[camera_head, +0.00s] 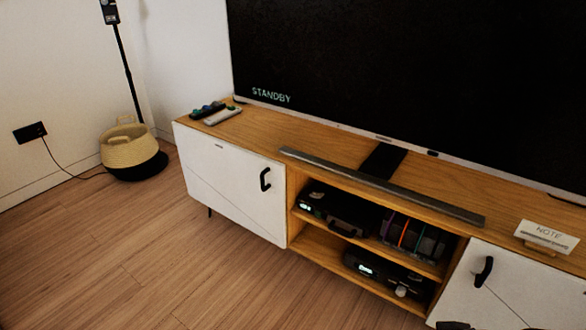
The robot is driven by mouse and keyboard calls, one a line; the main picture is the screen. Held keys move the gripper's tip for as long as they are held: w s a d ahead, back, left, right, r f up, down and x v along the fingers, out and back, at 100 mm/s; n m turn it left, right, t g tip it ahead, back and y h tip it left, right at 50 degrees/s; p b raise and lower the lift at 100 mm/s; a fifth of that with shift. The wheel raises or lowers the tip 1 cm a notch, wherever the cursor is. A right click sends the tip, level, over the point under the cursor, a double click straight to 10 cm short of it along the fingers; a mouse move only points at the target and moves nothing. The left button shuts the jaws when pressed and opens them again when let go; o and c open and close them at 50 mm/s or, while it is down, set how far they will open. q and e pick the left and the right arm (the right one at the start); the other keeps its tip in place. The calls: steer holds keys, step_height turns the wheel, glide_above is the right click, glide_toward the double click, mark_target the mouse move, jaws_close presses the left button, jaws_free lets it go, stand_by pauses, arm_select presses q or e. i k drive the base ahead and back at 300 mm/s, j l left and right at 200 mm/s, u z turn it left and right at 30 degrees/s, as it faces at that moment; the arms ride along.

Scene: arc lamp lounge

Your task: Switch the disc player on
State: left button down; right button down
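Two black devices stand in the open middle of the media console. The upper device (338,209) sits on the upper shelf at the left, with small lit marks at its left front. The lower device (385,272) sits on the lower shelf, with a small lit display and a pale round knob (402,291). I cannot tell for sure which one is the disc player. Two dark shapes at the bottom right edge may be tips of my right gripper (495,327); they are mostly cut off. My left gripper is not in view.
The console top (260,130) carries a soundbar (380,186), remotes (215,112) and a note card (546,236). A large TV (400,80) reads STANDBY. White doors with black handles flank the shelves. Slim cases (413,236) stand beside the upper device. The wooden floor in front is clear.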

mark_target(317, 195)
steer(key=i+j+z, duration=0.15)
steer(key=i+j, duration=0.6)
steer(key=j, duration=0.15)
steer(key=i+l, duration=0.35)
steer(key=l, duration=0.15)
